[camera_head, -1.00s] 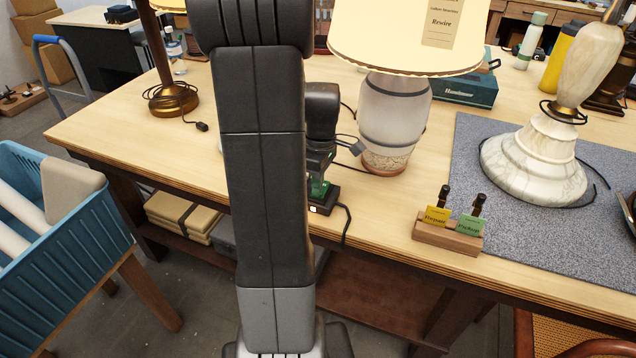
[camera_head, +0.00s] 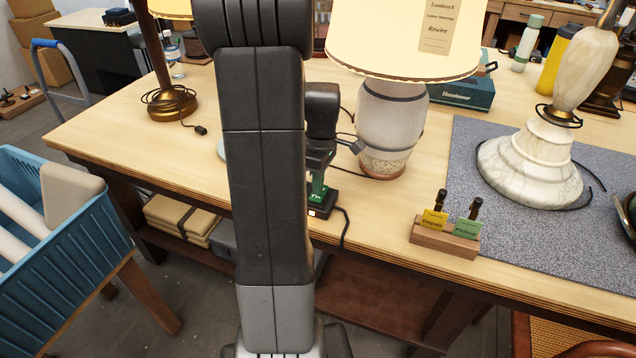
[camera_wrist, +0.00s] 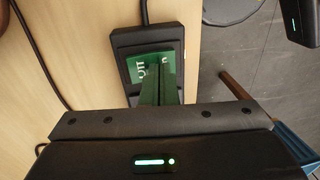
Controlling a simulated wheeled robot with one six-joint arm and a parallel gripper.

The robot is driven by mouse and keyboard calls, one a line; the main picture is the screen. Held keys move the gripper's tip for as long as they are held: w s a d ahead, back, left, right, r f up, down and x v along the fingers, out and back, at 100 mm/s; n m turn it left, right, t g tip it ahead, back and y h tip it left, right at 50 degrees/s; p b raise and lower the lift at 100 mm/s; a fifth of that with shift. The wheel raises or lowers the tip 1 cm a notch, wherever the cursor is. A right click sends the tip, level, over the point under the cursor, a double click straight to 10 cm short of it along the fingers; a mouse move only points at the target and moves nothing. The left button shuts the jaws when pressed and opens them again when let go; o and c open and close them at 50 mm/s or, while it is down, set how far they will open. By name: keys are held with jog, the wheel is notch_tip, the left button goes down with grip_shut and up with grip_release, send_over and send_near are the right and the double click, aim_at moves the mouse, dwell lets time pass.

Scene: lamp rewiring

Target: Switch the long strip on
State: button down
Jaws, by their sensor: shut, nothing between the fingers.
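A black box-like unit with a cord stands near the table's front edge, partly behind my arm in the head view (camera_head: 322,211). A small pale lit spot shows on its front. In the wrist view the unit (camera_wrist: 120,45) has a green label with pale lettering. I cannot tell whether it is the long strip. My gripper (camera_head: 318,197) is shut and empty, its green fingers pointing down over the unit. In the wrist view the fingertips (camera_wrist: 158,66) overlap the label; contact is unclear. My gripper hides the unit's near part, and no switch can be made out.
A shaded lamp (camera_head: 390,120) stands just behind. A wooden tag holder (camera_head: 444,241) and a grey mat (camera_head: 480,135) with a marble lamp base (camera_head: 535,165) lie to the right. A blue crate (camera_head: 75,225) is left of the table (camera_head: 110,130). Cords lie near the unit.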

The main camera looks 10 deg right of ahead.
notch_tip(320, 180, up, 14)
jog(key=s+a+p, duration=0.1)
jog(key=p, duration=0.1)
jog(key=shift+s, duration=0.2)
jog(key=shift+f+p, duration=0.2)
jog(key=shift+p, duration=0.1)
send_over(316, 198)
jog(key=w, duration=0.1)
jog(key=f, duration=0.6)
jog(key=f+b, duration=0.1)
jog(key=f, duration=0.2)
jog(key=shift+d+f, duration=0.2)
jog(key=shift+d, duration=0.15)
jog(key=b, duration=0.2)
jog(key=shift+s+a+r+b, duration=0.1)
jog(key=shift+r+b, duration=0.1)
jog(key=shift+b, duration=0.1)
notch_tip(316, 198, up, 7)
jog(key=shift+w+d, duration=0.2)
jog(key=shift+w, duration=0.1)
jog(key=shift+f, duration=0.1)
